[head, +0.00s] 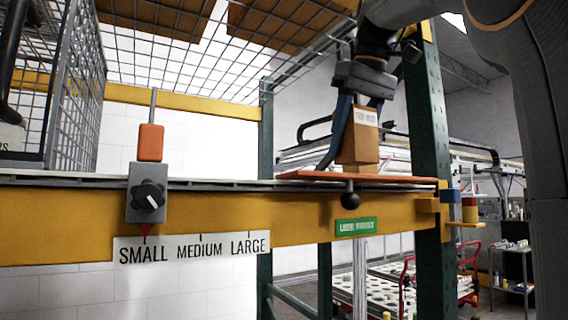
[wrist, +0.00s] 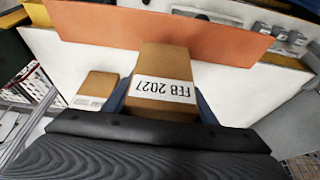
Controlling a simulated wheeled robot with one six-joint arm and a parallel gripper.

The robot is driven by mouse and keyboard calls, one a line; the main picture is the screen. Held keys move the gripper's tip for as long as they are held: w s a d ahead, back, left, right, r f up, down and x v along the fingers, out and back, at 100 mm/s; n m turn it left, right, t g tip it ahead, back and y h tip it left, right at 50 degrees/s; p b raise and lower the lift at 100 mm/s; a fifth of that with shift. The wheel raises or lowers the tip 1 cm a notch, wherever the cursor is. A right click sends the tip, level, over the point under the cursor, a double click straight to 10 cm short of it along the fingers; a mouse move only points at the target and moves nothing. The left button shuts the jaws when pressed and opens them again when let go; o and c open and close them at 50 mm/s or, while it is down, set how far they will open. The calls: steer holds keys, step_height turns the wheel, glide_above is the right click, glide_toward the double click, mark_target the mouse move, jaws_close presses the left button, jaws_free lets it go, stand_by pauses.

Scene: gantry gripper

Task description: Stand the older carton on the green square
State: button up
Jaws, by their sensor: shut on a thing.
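My gripper (wrist: 163,108) is shut on a brown carton (wrist: 163,60) whose white label reads "FEB 2027" upside down in the wrist view. In the head view my gripper (head: 361,125) points down, with the labelled carton (head: 366,132) between its dark blue fingers above the shelf. I cannot tell whether the brown part lower down belongs to this carton or to another. A second brown carton (wrist: 98,84) is to the left in the wrist view, apart from the gripper; its label is too small to read. I see no green square in either view.
An orange-red panel (head: 300,175) lies along the shelf edge; it also shows in the wrist view (wrist: 110,22). The yellow beam (head: 80,215) carries a black knob, a size scale and a green sign (head: 356,227). A green post (head: 428,110) stands right of the gripper.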

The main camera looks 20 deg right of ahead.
steer(key=w+p, duration=0.1)
steer(key=w, duration=0.2)
steer(key=w+a+p, duration=0.1)
steer(key=w, duration=0.3)
steer(key=w+a+p, duration=0.1)
steer(key=w, duration=0.3)
steer(key=shift+r+p, duration=0.1)
steer(key=shift+p, duration=0.3)
steer(key=shift+f+p, duration=0.4)
steer(key=shift+f, duration=1.4)
steer(key=o, duration=1.3)
steer(key=shift+f, duration=0.15)
steer(key=v, duration=1.2)
steer(key=shift+w+b, duration=0.1)
steer(key=shift+b, duration=0.3)
